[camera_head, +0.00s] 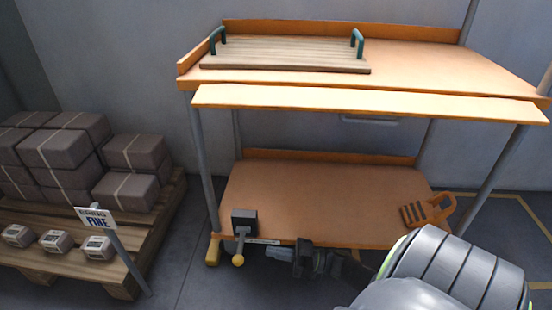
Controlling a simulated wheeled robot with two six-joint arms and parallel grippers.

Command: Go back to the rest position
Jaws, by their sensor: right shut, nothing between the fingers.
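My right arm comes in from the bottom right as a large grey segmented link. It ends in my dark right gripper (280,253), low in the picture by the front edge of the cart's lower shelf (310,200). The gripper points left, is shut and has nothing between its fingers. My left gripper is not in view.
A wooden tray (285,55) with two green handles lies on the orange upper shelf (430,65). A dark block with a yellow-knobbed lever (240,245) is at the lower shelf's front left. An orange slotted tool (428,212) lies right.

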